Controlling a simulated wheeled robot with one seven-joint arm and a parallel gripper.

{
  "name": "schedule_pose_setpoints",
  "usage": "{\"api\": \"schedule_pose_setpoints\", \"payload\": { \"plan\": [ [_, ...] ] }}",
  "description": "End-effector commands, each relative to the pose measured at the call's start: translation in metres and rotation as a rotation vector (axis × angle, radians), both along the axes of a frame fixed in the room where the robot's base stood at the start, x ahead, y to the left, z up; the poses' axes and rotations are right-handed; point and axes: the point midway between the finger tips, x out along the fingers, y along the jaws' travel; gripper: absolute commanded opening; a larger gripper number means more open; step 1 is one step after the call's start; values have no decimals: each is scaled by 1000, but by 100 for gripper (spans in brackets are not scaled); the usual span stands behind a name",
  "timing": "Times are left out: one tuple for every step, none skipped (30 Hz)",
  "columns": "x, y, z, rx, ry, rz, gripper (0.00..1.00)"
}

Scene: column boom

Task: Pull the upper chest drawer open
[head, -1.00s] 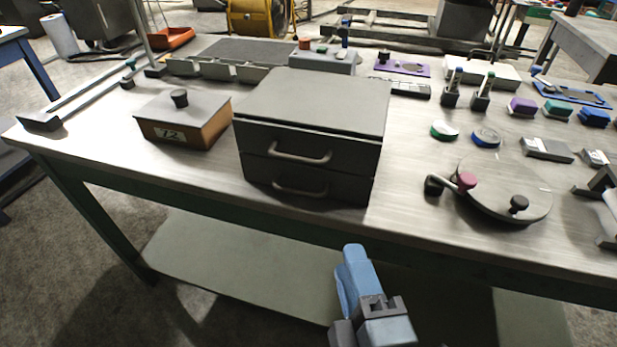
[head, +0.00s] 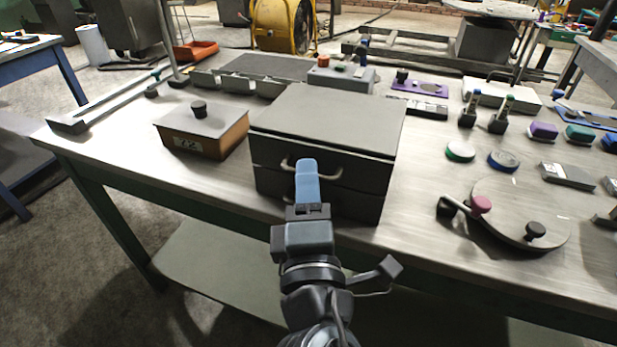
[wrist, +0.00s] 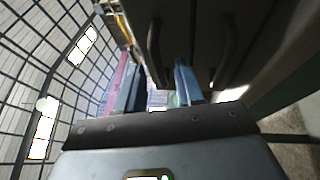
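The dark chest (head: 330,125) stands on the bench with two drawers, both looking closed. The upper drawer's pale bar handle (head: 331,173) is partly hidden by my gripper (head: 306,168), which is in front of the chest face at handle height. In the wrist view the upper handle (wrist: 155,50) shows just beyond the gap between my two blue fingers (wrist: 160,82). The fingers are apart, with light showing between them. I cannot tell whether they touch the handle. The lower drawer's handle (wrist: 226,50) is to the right in that view and mostly hidden in the head view.
A brown box with a knobbed lid (head: 203,130) stands left of the chest. A round turntable with a crank (head: 510,215) is to its right, with small coloured pucks nearby. The bench's front edge (head: 440,262) runs below my gripper. A control box (head: 340,76) stands behind.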

Motion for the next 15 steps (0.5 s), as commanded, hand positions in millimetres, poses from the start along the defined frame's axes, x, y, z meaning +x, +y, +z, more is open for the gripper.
{"api": "schedule_pose_setpoints", "payload": {
  "plan": [
    [4,0,1,0,0,-2,37],
    [5,0,1,0,0,-2,37],
    [6,0,1,0,0,-1,37],
    [7,0,1,0,0,-1,37],
    [7,0,1,0,0,-1,37],
    [8,0,1,0,0,-1,37],
    [8,0,1,0,1,-1,37],
    [8,0,1,0,1,-1,37],
    [8,0,1,0,1,-1,37],
    [7,0,1,0,1,-1,37],
    [7,0,1,0,1,-1,37],
    [7,0,1,0,0,0,34],
    [7,0,1,0,0,0,31],
    [7,0,1,0,0,0,28],
    [7,0,1,0,0,0,24]
  ]
}}
